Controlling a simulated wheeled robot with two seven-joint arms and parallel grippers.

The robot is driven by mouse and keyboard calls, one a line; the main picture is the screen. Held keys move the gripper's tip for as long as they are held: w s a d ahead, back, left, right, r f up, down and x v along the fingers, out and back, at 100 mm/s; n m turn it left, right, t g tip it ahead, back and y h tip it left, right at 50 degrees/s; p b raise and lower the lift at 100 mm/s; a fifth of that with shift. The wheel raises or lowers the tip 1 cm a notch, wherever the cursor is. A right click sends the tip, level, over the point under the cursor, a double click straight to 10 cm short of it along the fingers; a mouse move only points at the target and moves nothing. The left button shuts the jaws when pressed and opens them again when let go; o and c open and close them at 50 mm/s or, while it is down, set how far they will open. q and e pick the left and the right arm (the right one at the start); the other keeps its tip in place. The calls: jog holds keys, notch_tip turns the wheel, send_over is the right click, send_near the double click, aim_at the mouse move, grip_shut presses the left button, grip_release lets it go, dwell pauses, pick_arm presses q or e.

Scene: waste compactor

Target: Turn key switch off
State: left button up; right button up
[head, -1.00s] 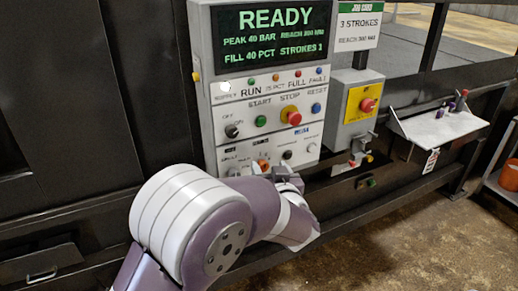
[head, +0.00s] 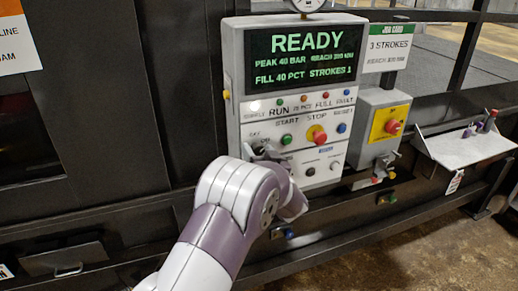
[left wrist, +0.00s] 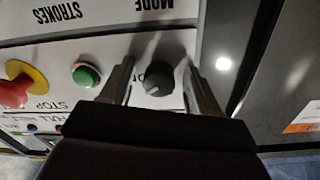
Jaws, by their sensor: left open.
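The key switch is a dark round knob (left wrist: 158,78) on the light control panel (head: 238,70). In the left wrist view, which is upside down, it sits between the two fingers of my left gripper (left wrist: 159,66), with a gap on either side. A pale mark shows on the knob's face. In the head view my left gripper (head: 263,152) is at the panel's left side, by the OFF label, and hides most of the switch. The gripper is open. My right gripper is not in view.
The green start button (head: 286,139) and red stop button (head: 317,136) are just right of the gripper. Small knobs (head: 310,171) lie below. The display (head: 304,55) reads READY. A grey box with a red button (head: 393,126) and a shelf (head: 465,145) stand further right.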

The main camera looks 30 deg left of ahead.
pick_arm(q)
jog(key=shift+s+d+r, duration=0.1)
jog(key=shift+d, duration=0.1)
jog(key=shift+s+d, duration=0.1)
jog(key=c, duration=1)
jog(key=shift+n+b, duration=0.5)
jog(key=shift+b, duration=0.45)
jog(key=shift+c, duration=0.2)
jog(key=n+b, duration=0.2)
jog(key=b, duration=0.1)
jog(key=n+b, duration=0.5)
jog(key=b, duration=0.1)
jog(key=shift+f+n+b, duration=0.25)
jog(key=shift+n+b, duration=0.15)
jog(key=shift+r+n+b, duration=0.15)
jog(key=shift+n+b, duration=0.85)
jog(key=shift+r+n+b, duration=0.15)
jog(key=shift+n+b, duration=0.5)
jog(key=shift+n, duration=0.05)
jog(key=shift+r, duration=0.1)
